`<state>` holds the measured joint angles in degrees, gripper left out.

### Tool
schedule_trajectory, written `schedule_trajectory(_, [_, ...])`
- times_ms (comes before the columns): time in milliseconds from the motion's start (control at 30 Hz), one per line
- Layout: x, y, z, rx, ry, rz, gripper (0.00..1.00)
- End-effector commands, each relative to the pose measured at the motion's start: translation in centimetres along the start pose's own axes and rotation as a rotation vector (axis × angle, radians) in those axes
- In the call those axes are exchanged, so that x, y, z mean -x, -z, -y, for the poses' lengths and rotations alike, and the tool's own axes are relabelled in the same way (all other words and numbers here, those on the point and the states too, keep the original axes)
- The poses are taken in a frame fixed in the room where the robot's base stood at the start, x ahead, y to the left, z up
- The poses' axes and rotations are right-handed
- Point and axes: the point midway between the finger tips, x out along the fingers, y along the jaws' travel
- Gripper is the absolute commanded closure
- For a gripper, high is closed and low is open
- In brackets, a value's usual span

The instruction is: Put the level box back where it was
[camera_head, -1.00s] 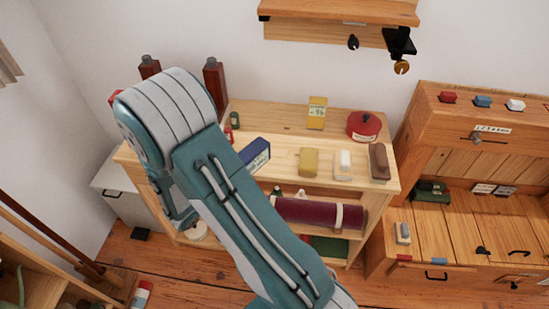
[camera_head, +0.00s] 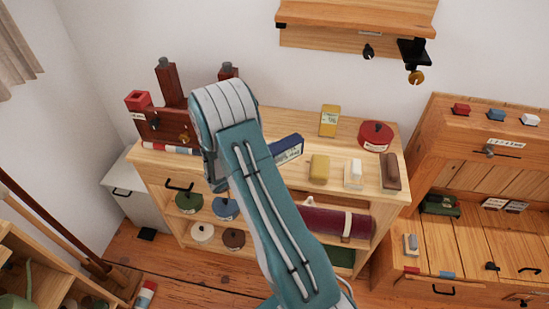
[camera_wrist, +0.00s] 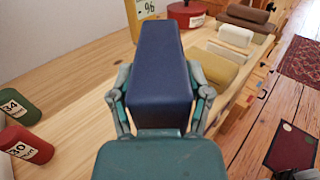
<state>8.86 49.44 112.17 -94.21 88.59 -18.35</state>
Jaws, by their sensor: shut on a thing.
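A long dark blue box with a pale label (camera_head: 288,148), which I take to be the level box, is over the light wooden bench top (camera_head: 240,170). In the wrist view the blue box (camera_wrist: 160,75) points away from me between the fingers of my gripper (camera_wrist: 162,100), which is shut on it. My arm hides the gripper in the head view. I cannot tell whether the box touches the bench.
A yellow box (camera_head: 329,121) and a red round tin (camera_head: 375,135) stand behind. A mustard block (camera_head: 319,168), a cream block (camera_head: 354,174) and a brown block (camera_head: 390,172) lie right. A dark red vise-like item (camera_head: 165,122) stands left.

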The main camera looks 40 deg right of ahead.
Motion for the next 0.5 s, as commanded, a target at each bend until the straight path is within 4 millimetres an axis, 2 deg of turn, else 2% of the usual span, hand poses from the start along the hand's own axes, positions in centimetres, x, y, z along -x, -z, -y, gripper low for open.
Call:
schedule_trajectory(33, [-0.4, 0.7, -0.4, 0.001, 0.003, 0.000, 0.97])
schedule_trajectory(267, [-0.7, 2.0, -1.5, -0.001, 0.001, 0.002, 0.96])
schedule_trajectory(500, [-0.7, 5.1, -1.5, 0.001, 0.001, 0.003, 0.96])
